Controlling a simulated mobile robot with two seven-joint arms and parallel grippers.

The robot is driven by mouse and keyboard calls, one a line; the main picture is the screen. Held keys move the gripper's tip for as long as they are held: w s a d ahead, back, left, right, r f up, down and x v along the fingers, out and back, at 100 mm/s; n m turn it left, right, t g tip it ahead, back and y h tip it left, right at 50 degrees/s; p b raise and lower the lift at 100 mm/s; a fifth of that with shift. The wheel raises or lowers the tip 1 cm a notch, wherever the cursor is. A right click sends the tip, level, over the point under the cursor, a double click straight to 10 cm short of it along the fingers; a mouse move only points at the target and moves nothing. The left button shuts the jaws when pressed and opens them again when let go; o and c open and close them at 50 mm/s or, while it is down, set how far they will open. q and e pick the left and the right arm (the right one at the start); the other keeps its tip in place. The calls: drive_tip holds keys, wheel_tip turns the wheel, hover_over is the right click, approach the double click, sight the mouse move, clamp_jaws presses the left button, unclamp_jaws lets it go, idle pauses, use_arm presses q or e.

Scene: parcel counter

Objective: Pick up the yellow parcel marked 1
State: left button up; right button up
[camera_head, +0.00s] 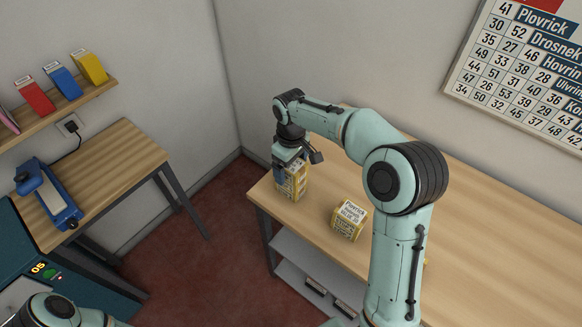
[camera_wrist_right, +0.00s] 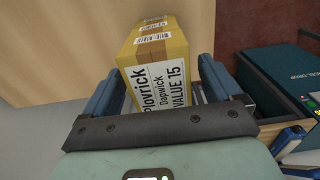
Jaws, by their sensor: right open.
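A tall yellow parcel (camera_head: 293,187) stands near the left end of the counter. My right gripper (camera_head: 284,169) is over it, with the jaws open around its upper part. In the right wrist view the parcel (camera_wrist_right: 168,50) lies between the two blue fingers (camera_wrist_right: 160,88); its white label reads Plovrick, Dapwick, VALUE 15. I cannot make out a mark 1 on it. A second, shorter yellow parcel (camera_head: 349,220) with a white label stands to its right, apart from the gripper. My left gripper is outside the view; only part of its arm shows at bottom left.
The wooden counter (camera_head: 480,230) is clear along its back and right. My right arm hides part of it, and a yellow edge (camera_head: 425,263) peeks out beside the arm. A side table (camera_head: 125,155) with a blue device (camera_head: 50,197) stands left, below a shelf.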

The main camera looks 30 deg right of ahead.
drive_tip(key=c, duration=1.1)
drive_tip(key=shift+c, duration=0.2)
drive_tip(key=shift+r, duration=0.2)
